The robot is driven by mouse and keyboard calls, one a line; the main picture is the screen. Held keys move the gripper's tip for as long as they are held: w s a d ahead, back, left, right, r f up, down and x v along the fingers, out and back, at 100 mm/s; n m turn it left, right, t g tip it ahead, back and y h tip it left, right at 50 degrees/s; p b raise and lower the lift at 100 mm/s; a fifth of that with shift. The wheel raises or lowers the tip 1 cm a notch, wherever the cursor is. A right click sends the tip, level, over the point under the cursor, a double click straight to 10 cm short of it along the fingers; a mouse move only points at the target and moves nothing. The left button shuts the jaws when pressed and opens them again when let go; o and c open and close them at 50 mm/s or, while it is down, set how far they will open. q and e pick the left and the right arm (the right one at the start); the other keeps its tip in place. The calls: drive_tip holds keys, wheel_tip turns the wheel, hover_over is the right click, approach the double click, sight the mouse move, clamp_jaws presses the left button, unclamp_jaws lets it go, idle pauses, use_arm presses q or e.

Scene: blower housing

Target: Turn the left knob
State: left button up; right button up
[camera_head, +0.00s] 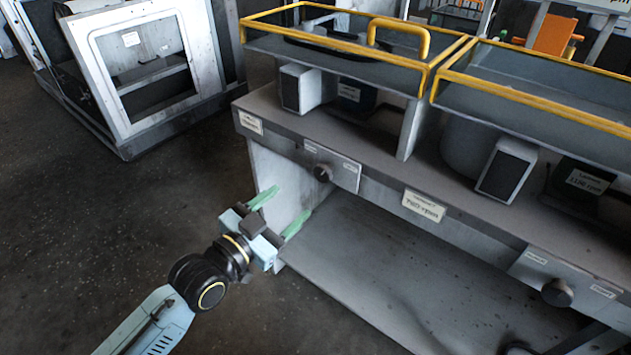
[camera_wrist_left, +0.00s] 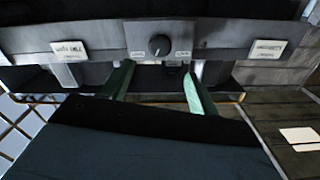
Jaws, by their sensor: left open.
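The left knob (camera_head: 322,173) is a dark round knob on a light plate on the bench's front rail. It also shows in the left wrist view (camera_wrist_left: 159,46), with a pale pointer mark on its face. My left gripper (camera_head: 280,211) has two green fingers apart with nothing between them. It is in front of and below the left knob, clear of it. In the left wrist view its fingertips (camera_wrist_left: 158,68) straddle the line below the knob. A second knob (camera_head: 557,292) sits farther right on the rail. My right gripper cannot be made out.
Yellow-railed trays (camera_head: 340,61) stand above the bench top (camera_head: 385,150). A grey lower shelf (camera_head: 390,275) runs below the rail, with a pale side panel (camera_head: 275,180) at its left end. A white-framed cabinet (camera_head: 150,65) stands back left. The floor at left is clear.

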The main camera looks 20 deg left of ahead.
sight(321, 175)
use_arm(q)
drive_tip(key=b+x, duration=0.2)
drive_tip(key=x, duration=0.7)
drive_tip(key=shift+f, duration=0.15)
drive_tip(key=shift+w+d, duration=0.1)
drive_tip(key=shift+w, duration=0.3)
use_arm(e)
wheel_tip(321, 175, up, 5)
drive_tip(key=w+a, duration=0.2)
drive_tip(key=shift+w+a, duration=0.2)
drive_tip(key=shift+a, duration=0.2)
drive_tip(key=shift+f, duration=0.1)
use_arm(q)
drive_tip(key=c, duration=1)
drive_tip(key=shift+o, duration=0.2)
drive_tip(key=n+p, duration=0.2)
drive_tip(key=shift+p, duration=0.4)
drive_tip(key=n+p, duration=0.2)
drive_tip(key=shift+n+p, duration=0.35)
drive_tip(key=shift+n, duration=0.35)
use_arm(e)
drive_tip(key=s+d+f, duration=0.4)
drive_tip(key=s+f, duration=0.5)
drive_tip(key=f, duration=0.2)
drive_tip(key=shift+s+f+g, duration=0.15)
drive_tip(key=shift+s+g, duration=0.15)
drive_tip(key=shift+s, duration=0.05)
